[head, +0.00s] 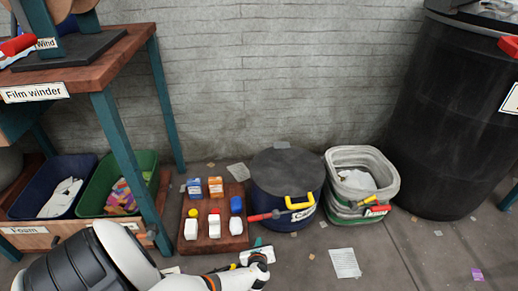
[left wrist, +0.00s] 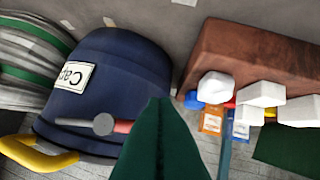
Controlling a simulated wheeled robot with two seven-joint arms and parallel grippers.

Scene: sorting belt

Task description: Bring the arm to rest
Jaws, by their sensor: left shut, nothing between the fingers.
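My left arm comes in from the lower left in the head view. Its left gripper (head: 259,249) is low at the bottom middle, in front of the blue bin. In the left wrist view the dark green fingers of the left gripper (left wrist: 160,105) are pressed together with nothing between them. They point toward the gap between the blue bin and the wooden board, touching nothing that I can see. My right gripper is not in view.
A blue bin (head: 272,207) with a dark lid, a red-handled hammer (head: 264,215) and a yellow handle stands ahead. Left is a wooden board (head: 238,242) with several bottles and boxes. A grey bin (head: 334,158) and a black barrel (head: 420,140) stand right. A bench (head: 112,55) stands left.

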